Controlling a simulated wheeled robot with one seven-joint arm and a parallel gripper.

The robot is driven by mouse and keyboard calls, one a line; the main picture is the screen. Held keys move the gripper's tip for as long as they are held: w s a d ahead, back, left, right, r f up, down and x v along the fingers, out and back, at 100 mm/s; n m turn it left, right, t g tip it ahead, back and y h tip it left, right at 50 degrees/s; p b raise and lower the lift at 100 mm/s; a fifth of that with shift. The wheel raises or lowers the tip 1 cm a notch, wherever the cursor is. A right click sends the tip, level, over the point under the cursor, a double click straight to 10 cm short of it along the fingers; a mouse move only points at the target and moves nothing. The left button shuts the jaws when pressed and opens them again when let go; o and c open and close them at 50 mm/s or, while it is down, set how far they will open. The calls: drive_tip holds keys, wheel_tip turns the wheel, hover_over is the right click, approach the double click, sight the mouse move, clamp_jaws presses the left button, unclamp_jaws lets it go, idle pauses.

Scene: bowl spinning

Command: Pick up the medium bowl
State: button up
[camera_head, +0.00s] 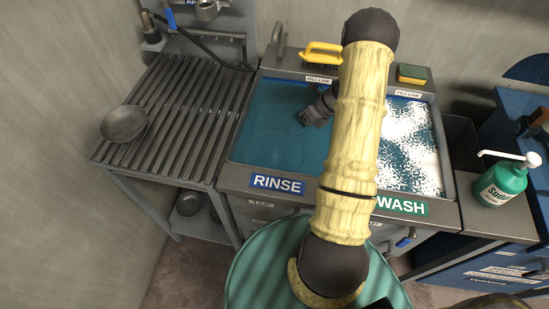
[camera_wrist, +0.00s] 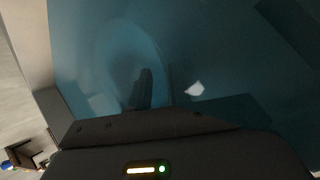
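A grey metal bowl (camera_head: 124,123) sits on the slatted drying rack at the left, well away from my gripper. I cannot tell from size whether it is the medium one. My gripper (camera_head: 305,118) is over the right part of the blue rinse basin, its tip at or in the water. In the wrist view a faint round shape, perhaps a bowl (camera_wrist: 125,55), shows under the blue water beside a dark finger (camera_wrist: 143,88). Whether the finger touches it is unclear. The murky water and my arm hide the gripper's opening.
The rinse basin (camera_head: 262,130) adjoins a foamy wash basin (camera_head: 412,140) on the right. A yellow-handled brush (camera_head: 322,53) and a sponge (camera_head: 411,73) lie on the back ledge. A green soap bottle (camera_head: 500,183) stands at right. More bowls (camera_head: 189,204) are on the lower shelf.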

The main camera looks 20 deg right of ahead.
sight(285, 140)
drive_tip(key=shift+x, duration=2.65)
drive_tip(key=shift+r, duration=0.1)
clamp_jaws()
